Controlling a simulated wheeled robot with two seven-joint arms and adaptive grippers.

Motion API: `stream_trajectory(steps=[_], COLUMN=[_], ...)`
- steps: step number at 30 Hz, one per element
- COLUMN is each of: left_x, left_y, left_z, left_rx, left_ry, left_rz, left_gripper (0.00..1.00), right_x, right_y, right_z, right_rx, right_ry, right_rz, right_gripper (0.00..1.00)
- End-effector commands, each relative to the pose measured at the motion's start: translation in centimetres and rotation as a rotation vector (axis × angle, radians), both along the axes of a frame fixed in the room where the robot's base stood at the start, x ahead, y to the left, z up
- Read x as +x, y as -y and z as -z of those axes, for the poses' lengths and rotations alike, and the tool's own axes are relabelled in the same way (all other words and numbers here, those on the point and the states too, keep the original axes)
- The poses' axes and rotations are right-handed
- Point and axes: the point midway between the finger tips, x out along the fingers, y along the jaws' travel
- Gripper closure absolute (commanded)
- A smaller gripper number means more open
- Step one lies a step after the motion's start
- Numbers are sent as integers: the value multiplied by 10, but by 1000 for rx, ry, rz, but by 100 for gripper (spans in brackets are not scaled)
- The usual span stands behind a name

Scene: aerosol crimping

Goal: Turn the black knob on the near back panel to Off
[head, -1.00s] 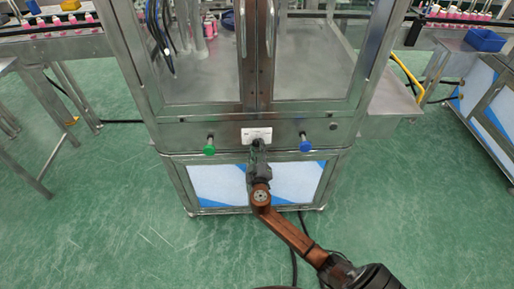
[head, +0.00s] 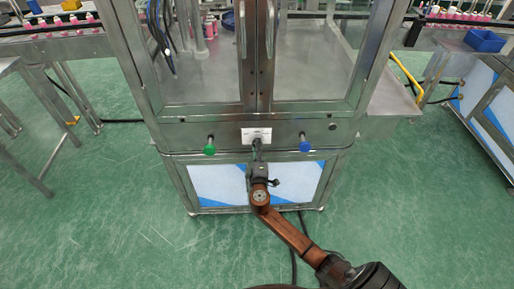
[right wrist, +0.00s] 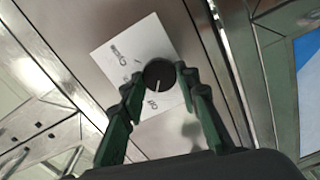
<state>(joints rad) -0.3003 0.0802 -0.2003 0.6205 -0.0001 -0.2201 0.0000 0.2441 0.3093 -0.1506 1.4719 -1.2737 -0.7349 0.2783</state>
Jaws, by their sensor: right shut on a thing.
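The black knob (right wrist: 159,74) sits on a white label plate (right wrist: 118,54) on the steel panel. In the right wrist view its white pointer line is directed down, toward the lower printed mark; I cannot read the marks. My right gripper (right wrist: 158,82) is shut on the knob, with one green finger on each side. In the head view the white plate (head: 256,133) is at the middle of the panel, and my right gripper (head: 257,152) reaches it from below, hiding the knob. My left gripper is not in view.
A green button (head: 209,146) stands out to the left of the plate and a blue button (head: 305,143) to its right. Cabinet doors with metal handles (head: 270,30) are above. Open green floor (head: 120,230) lies in front of the cabinet.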

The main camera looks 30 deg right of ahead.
Motion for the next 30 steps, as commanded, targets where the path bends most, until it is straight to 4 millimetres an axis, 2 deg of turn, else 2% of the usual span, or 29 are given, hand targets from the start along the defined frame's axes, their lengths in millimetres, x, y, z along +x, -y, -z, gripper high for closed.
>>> stream_trajectory(steps=[13, 14, 15, 21, 30], left_x=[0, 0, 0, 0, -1], left_y=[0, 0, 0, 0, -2], left_z=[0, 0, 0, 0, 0], left_rx=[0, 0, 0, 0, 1], left_ry=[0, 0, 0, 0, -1], left_rz=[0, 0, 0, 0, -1], left_gripper=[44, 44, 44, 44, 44], right_x=[0, 0, 0, 0, -2], right_y=[-1, -1, -1, 0, -1], right_z=[2, 2, 2, 1, 1], right_rx=[-10, -10, -9, -9, -8], right_ry=[-8, -8, -8, -7, -6], right_rz=[0, 0, 0, 0, 0], right_gripper=[95, 69, 66, 53, 53])
